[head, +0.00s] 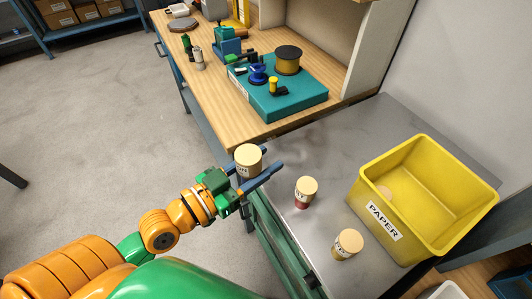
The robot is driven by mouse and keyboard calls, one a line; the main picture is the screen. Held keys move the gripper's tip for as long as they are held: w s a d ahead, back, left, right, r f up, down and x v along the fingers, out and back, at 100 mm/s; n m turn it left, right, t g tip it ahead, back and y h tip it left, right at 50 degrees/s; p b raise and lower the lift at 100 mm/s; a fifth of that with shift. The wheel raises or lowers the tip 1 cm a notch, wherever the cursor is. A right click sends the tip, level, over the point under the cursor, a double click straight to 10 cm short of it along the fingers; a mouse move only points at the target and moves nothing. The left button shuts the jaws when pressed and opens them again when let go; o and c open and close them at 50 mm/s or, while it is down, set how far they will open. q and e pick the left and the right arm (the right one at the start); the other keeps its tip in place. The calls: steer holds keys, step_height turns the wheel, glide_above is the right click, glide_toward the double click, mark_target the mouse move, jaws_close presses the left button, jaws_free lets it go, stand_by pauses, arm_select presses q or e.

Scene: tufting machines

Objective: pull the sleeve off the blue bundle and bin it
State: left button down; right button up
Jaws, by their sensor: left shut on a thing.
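My left gripper (270,160) is over the near-left edge of the grey metal bench (330,135). Its fingers are shut on a cream cylinder (248,160) with a tan round top and partly hidden dark lettering. No blue shows on it, and I cannot tell whether it is an empty sleeve or a sleeved bundle. A second cream-topped cylinder (306,192) with a reddish lower end stands on the bench. A third (346,244), with a yellowish lower end, stands nearer. A yellow bin (422,205) labelled PAPER stands at the right. My right gripper is not in view.
A wooden table (215,85) behind holds a teal box (283,102) with spools on it, and small bottles (192,50). The metal bench is clear between the cylinders and the wooden table.

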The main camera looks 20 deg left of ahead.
arm_select(q)
steer(key=c, duration=1.2)
jaws_free()
jaws_close()
